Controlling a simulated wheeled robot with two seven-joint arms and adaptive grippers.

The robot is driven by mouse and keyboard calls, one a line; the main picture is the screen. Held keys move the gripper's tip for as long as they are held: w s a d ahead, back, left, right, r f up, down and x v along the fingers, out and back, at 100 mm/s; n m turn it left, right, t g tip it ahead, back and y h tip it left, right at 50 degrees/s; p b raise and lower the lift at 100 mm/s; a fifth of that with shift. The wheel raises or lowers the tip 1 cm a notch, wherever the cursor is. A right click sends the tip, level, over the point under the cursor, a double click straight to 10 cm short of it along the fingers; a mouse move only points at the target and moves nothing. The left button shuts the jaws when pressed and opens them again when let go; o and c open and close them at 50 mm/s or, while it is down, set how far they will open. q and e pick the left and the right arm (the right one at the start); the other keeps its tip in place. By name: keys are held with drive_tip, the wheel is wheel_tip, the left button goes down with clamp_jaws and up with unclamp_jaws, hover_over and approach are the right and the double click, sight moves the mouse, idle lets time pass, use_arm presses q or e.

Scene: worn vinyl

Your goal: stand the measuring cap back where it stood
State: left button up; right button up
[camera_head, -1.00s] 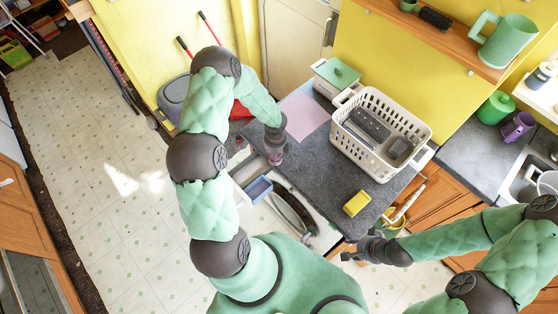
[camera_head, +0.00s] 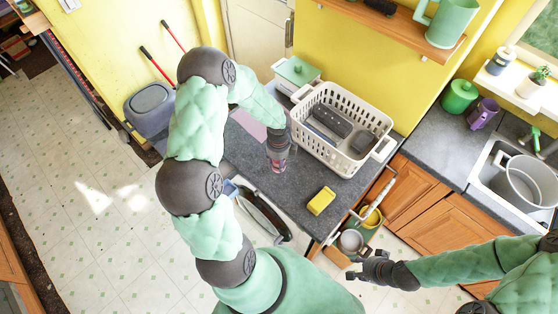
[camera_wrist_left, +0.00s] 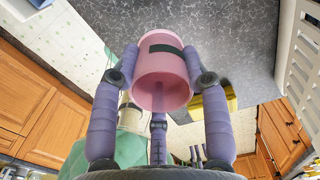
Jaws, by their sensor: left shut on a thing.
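The measuring cap is a pink cup with a dark band, held in my left gripper (camera_wrist_left: 160,95). In the left wrist view the cap (camera_wrist_left: 165,60) sits between the purple fingers, its open mouth facing the camera. In the head view the left gripper (camera_head: 279,160) points down over the grey counter (camera_head: 285,190), just left of the white basket. Only a little pink shows there, and I cannot tell whether the cap touches the counter. My right gripper (camera_head: 354,268) looks open and empty, off the counter's front right corner.
The white basket (camera_head: 361,168) holds dark items. A yellow sponge (camera_head: 321,201) lies near the counter's front edge. A pink sheet (camera_head: 247,124) lies left of my gripper. A green-lidded box (camera_head: 297,72) stands behind. Buckets (camera_head: 351,241) are at the counter's right end. Bare counter lies around the sponge.

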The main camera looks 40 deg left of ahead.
use_arm(q)
drive_tip(key=shift+f+b, duration=2.35)
drive_tip(key=shift+f, duration=0.6)
drive_tip(key=shift+f+b, duration=0.45)
drive_tip(key=shift+f, duration=0.15)
drive_tip(key=o, duration=1.3)
drive_tip(key=shift+c, duration=0.2)
drive_tip(key=shift+r, duration=0.1)
drive_tip(key=shift+r+p, duration=3.45)
drive_tip(key=shift+r, duration=0.5)
